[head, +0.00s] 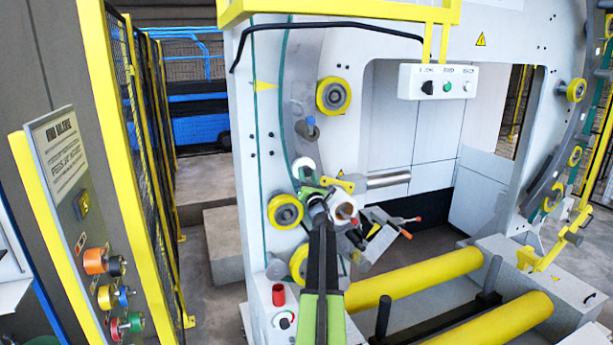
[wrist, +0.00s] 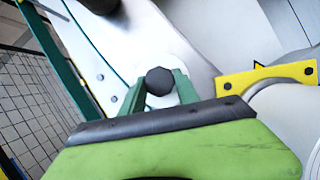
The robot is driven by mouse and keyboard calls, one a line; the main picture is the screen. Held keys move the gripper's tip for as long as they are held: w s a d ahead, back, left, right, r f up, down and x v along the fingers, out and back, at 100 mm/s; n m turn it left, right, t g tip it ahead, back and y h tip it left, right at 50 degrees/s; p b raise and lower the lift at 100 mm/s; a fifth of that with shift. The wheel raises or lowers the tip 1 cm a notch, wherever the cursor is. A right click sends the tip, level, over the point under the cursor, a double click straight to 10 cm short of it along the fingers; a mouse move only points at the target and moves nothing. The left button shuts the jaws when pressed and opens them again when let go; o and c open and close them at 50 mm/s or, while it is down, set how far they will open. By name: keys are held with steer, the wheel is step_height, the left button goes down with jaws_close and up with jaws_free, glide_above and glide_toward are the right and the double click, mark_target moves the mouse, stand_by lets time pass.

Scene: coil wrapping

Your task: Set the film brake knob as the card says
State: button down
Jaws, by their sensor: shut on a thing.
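In the wrist view a dark, many-sided knob (wrist: 160,79) sits in front of a white round plate (wrist: 165,60). My gripper (wrist: 160,92) has its two green fingers on either side of the knob, closed on it. In the head view my green and black arm reaches up to the film carriage on the ring machine, and my gripper (head: 311,188) is just below a white disc (head: 303,167). The knob itself is hard to make out there. A printed card (head: 62,150) is on the panel at the left; its small text is not readable. No pointer or scale on the knob is legible.
A yellow bracket (wrist: 262,78) is close on the right in the wrist view. Yellow rollers (head: 285,211) and a white film roll (head: 344,208) surround my gripper. Yellow conveyor rollers (head: 430,278) lie at the lower right.

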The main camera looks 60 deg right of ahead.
steer(key=m+g, duration=0.1)
steer(key=m, duration=0.1)
steer(key=m+p, duration=0.1)
steer(key=m+g+h, duration=0.1)
steer(key=m, duration=0.1)
steer(key=shift+w+a+r+m+g+p, duration=0.15)
steer(key=shift+r+m+g+p, duration=0.15)
steer(key=shift+p, duration=0.1)
steer(key=shift+m+g+p, duration=0.8)
steer(key=shift+m+p, duration=0.05)
steer(key=shift+m, duration=1.05)
steer(key=shift+f+h, duration=0.15)
steer(key=shift+h, duration=0.15)
steer(key=c, duration=0.9)
jaws_free()
steer(key=shift+w, duration=0.1)
steer(key=b+v, duration=0.3)
steer(key=v, duration=1.4)
steer(key=shift+a+b, duration=0.2)
steer(key=shift+b, duration=0.1)
